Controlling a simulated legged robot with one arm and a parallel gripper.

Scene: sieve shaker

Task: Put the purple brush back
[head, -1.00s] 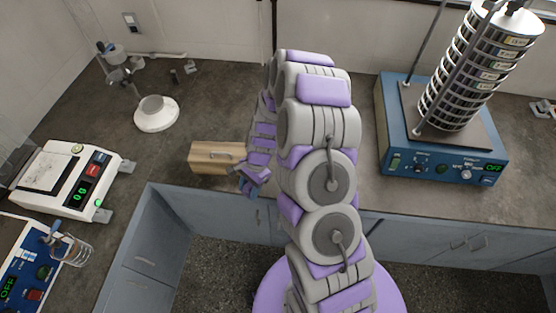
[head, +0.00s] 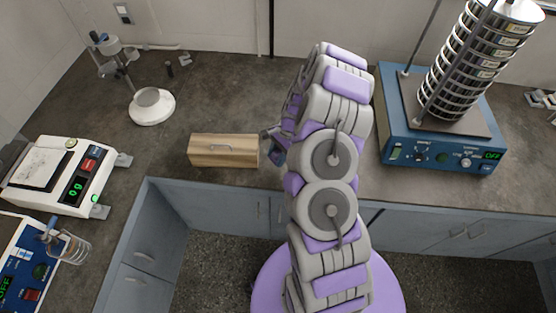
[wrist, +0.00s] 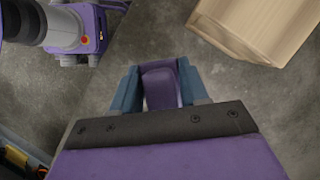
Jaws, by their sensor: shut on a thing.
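My gripper (wrist: 161,72) is shut on a purple piece, which I take to be the purple brush (wrist: 162,88); its teal fingers lie on both sides of it. Only a short part of the brush shows, so its far end and bristles cannot be made out. In the head view my gripper (head: 276,156) is partly hidden by my arm, just right of a wooden box (head: 222,151) with a handle on its front. The box also shows at the upper right of the wrist view (wrist: 258,24), apart from my fingers.
A round white-based stand (head: 151,107) is at the back left of the grey bench. A white balance (head: 62,175) and a blue device (head: 22,265) are at left. A blue sieve shaker (head: 440,135) stands at right. Bench around the box is clear.

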